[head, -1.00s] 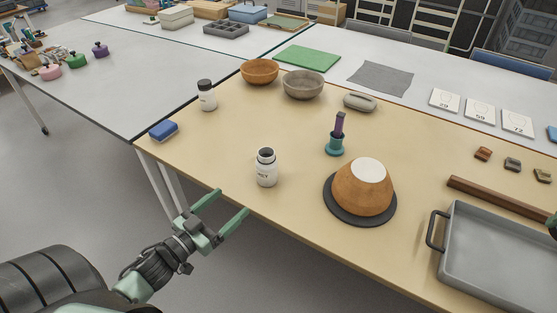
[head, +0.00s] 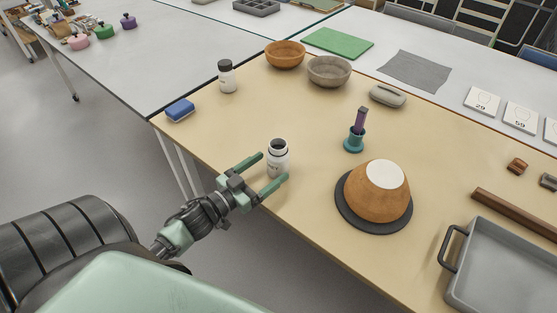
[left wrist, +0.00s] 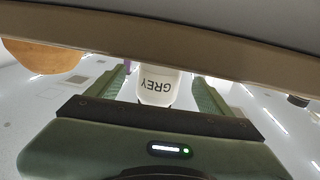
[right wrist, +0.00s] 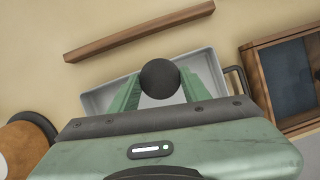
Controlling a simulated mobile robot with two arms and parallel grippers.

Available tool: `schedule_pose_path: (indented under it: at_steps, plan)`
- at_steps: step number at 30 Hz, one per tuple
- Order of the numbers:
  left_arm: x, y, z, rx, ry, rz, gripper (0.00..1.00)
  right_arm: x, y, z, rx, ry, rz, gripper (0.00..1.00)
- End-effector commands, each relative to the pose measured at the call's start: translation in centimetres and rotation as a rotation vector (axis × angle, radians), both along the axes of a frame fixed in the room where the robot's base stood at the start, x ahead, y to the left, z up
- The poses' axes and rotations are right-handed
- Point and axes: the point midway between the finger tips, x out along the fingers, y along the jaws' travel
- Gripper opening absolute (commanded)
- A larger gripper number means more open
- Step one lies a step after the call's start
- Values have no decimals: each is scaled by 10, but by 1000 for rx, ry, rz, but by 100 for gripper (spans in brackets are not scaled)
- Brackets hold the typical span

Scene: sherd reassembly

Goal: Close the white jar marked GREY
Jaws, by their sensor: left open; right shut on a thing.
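The white jar marked GREY (head: 279,152) stands upright and open-topped near the front edge of the table. It also shows in the left wrist view (left wrist: 157,84), its lettering upside down, between the finger tips. My left gripper (head: 271,170) is open, its fingers reaching to either side of the jar; I cannot tell whether they touch it. In the right wrist view, my right gripper (right wrist: 158,85) is shut on a round black lid (right wrist: 160,76), over the grey tray. The right gripper is out of the head view.
An upturned brown bowl (head: 376,203) on a dark disc stands right of the jar, with a teal holder (head: 354,143) behind. A second white jar (head: 226,80) with a dark lid and a blue sponge (head: 180,110) are back left. The grey tray (head: 505,270) is front right.

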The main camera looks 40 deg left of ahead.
Motion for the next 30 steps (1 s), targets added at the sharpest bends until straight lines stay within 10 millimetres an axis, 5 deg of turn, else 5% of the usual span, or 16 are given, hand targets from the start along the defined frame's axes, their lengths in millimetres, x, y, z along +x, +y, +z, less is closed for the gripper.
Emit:
schedule_pose_path:
  at_steps: [5,16,24,30]
  plan:
    - [18,-3,0,-1,0,0,81,0,0,1,0,0,0,9]
    - [21,-4,0,0,1,0,81,0,0,2,0,0,0,9]
    - [59,-12,0,-1,-1,1,81,0,0,5,0,0,0,9]
    - [70,-15,-1,-1,1,0,81,0,0,5,0,0,0,9]
